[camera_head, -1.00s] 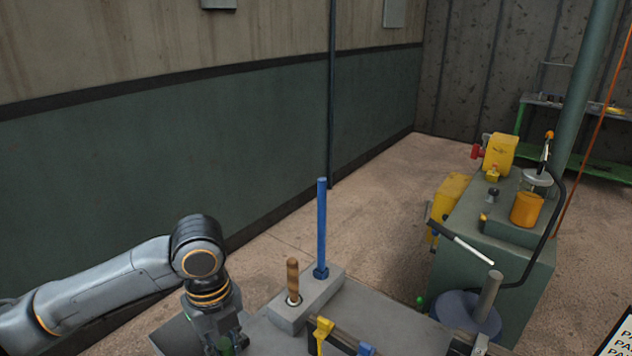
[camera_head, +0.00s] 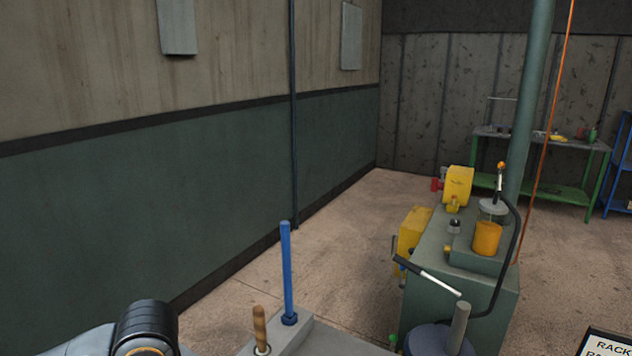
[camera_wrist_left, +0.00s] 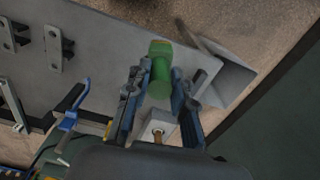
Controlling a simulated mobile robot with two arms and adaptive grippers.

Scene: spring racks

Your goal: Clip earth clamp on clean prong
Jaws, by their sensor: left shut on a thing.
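My left gripper (camera_wrist_left: 157,100) shows in the left wrist view, its two dark fingers on either side of a green, rounded piece (camera_wrist_left: 160,70). It is shut on this piece; I cannot tell for certain that it is the earth clamp. The piece is over a grey flat surface (camera_wrist_left: 105,45). In the head view only part of my left arm shows at the bottom left, and the gripper is out of frame. I cannot make out a clean prong in either view. My right gripper is not in view.
A blue upright rod (camera_head: 287,270) and a wooden handle (camera_head: 260,328) stand at the bottom centre of the head view.

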